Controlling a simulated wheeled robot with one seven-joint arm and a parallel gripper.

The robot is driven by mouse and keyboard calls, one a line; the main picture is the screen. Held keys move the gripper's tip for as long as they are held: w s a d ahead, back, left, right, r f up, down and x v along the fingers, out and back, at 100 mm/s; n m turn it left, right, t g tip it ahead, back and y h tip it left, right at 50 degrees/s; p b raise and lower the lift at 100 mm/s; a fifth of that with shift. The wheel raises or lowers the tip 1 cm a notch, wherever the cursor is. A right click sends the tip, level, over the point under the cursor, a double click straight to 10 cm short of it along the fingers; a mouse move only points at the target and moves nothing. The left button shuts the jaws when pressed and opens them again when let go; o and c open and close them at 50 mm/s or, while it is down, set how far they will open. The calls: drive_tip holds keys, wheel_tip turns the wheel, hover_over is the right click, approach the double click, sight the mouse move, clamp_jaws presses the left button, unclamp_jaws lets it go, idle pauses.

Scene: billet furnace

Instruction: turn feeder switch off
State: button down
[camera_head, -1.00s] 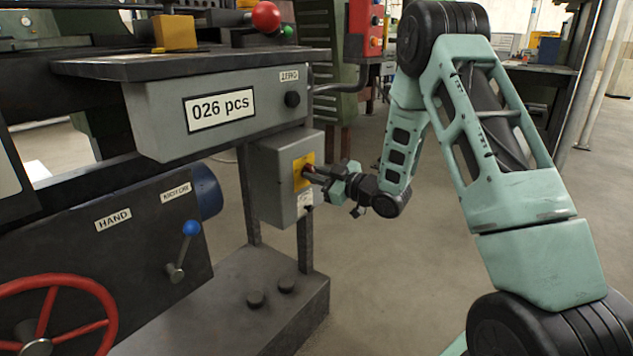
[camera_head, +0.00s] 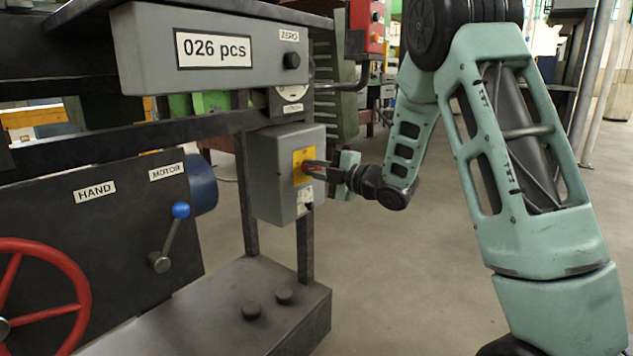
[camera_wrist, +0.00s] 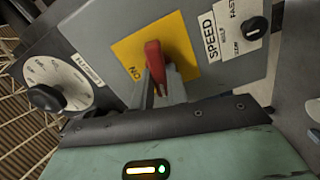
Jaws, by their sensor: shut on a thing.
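The feeder switch is a red handle (camera_wrist: 154,62) on a yellow plate (camera_wrist: 172,35) on the face of a grey box (camera_head: 272,172). In the wrist view the word ON shows on the plate beside the handle. My gripper (camera_wrist: 165,85) is shut on the red handle, with one finger on each side of it. In the head view my gripper (camera_head: 316,170) reaches the yellow plate (camera_head: 301,157) from the right, and its fingers hide most of the handle.
A SPEED knob (camera_wrist: 255,28) sits beside the switch. A dial with a black knob (camera_wrist: 45,97) is at the left of the wrist view. The counter box (camera_head: 215,50) hangs above, the blue-tipped lever (camera_head: 172,235) is at left, and open floor (camera_head: 400,270) lies right of the machine.

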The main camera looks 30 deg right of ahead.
drive_tip(key=shift+f+n+b, duration=0.2)
drive_tip(key=shift+n+b, duration=0.9)
drive_tip(key=c, duration=1.4)
unclamp_jaws()
drive_tip(key=shift+r, duration=0.1)
drive_tip(key=shift+s+d, duration=0.1)
drive_tip(key=shift+s, duration=0.05)
drive_tip(key=p+v, duration=0.3)
drive_tip(key=v, duration=1.4)
drive_tip(key=shift+s, duration=0.1)
